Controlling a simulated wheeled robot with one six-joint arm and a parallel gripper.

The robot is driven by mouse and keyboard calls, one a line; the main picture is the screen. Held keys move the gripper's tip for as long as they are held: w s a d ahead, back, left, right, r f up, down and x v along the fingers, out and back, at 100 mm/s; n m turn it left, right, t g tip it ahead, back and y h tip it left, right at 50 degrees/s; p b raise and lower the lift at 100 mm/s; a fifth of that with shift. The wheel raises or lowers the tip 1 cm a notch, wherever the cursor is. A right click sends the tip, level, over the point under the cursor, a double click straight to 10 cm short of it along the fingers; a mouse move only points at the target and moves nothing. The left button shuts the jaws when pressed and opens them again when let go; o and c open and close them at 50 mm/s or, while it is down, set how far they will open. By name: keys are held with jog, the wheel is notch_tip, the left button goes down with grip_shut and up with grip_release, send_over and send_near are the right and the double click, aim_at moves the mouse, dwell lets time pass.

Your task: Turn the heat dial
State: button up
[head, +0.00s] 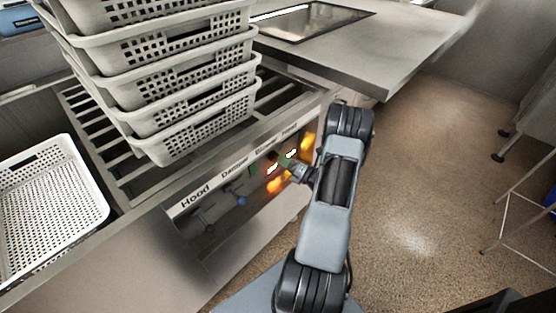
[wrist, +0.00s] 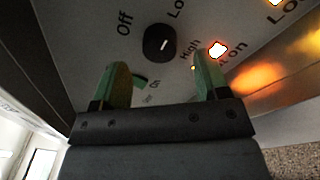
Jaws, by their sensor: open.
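In the head view, the control panel (head: 225,192) on the front of the unit carries Hood, Damper, Blower and Heat labels. My gripper (head: 283,162) is at the Blower and Heat end of it and hides the controls there. In the wrist view, a round black dial (wrist: 159,42) with a small pale mark sits among Off, Lo and High markings. Its heading is out of view, so I cannot tell if it is the heat dial. My gripper (wrist: 164,76) is open, its green-tipped fingers on either side below the dial, with no grip on it.
Lit orange lamps (head: 307,142) glow beside my gripper. Stacked perforated baskets (head: 200,112) stand on the slatted top, and another white basket (head: 75,225) is at left. A grey counter (head: 400,50) juts out at the back. Open floor (head: 430,180) lies at right.

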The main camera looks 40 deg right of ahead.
aim_at(274, 157)
jog(key=shift+x, duration=2.05)
jog(key=shift+c, duration=0.2)
jog(key=c, duration=0.9)
